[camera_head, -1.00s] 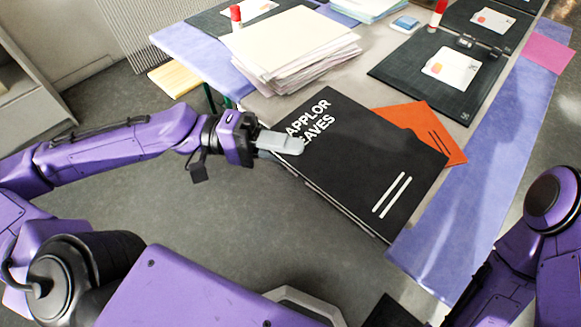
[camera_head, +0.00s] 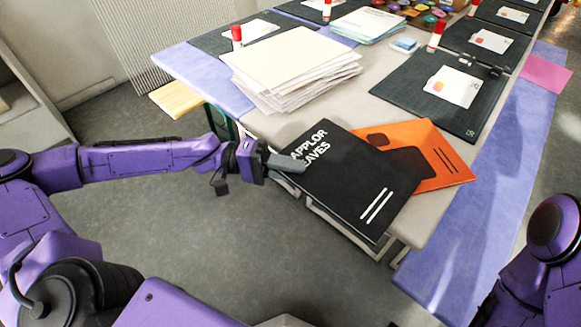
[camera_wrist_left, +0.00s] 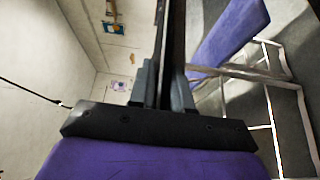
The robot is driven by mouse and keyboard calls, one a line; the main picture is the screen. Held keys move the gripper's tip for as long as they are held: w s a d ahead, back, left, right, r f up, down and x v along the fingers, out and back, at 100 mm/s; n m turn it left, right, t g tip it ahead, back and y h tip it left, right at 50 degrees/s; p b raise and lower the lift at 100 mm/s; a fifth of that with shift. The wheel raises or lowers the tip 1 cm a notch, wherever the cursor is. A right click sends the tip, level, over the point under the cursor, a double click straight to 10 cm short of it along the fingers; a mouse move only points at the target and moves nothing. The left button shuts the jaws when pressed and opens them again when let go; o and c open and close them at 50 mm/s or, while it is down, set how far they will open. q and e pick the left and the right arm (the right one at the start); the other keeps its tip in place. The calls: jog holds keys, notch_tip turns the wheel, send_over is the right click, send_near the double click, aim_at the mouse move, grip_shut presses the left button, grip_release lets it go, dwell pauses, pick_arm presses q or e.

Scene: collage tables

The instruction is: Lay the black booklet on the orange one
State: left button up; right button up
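The black booklet (camera_head: 350,185) has white lettering and two white stripes. In the head view it hangs at the near edge of the table, its far right corner over part of the orange booklet (camera_head: 440,157). The orange booklet lies on the table with dark shapes on its cover. My left gripper (camera_head: 289,164) is at the black booklet's left edge, shut on it. In the left wrist view the fingers (camera_wrist_left: 162,85) pinch the booklet, seen edge-on as a dark upright strip. My right gripper is out of view; only part of that arm shows at the right.
A tall stack of paper (camera_head: 290,60) stands left of the booklets. A dark mat (camera_head: 415,85) with a white card lies behind them. A small blue-and-white block (camera_head: 404,44) and glue sticks (camera_head: 436,36) stand farther back. A purple bench (camera_head: 490,190) runs along the right.

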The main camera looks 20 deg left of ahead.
pick_arm(q)
jog(key=shift+o, duration=1.2)
jog(key=shift+r, duration=0.15)
jog(key=shift+a, duration=0.25)
jog(key=s+a+p, duration=0.2)
jog(key=a, duration=0.9)
jog(key=shift+a, duration=0.2)
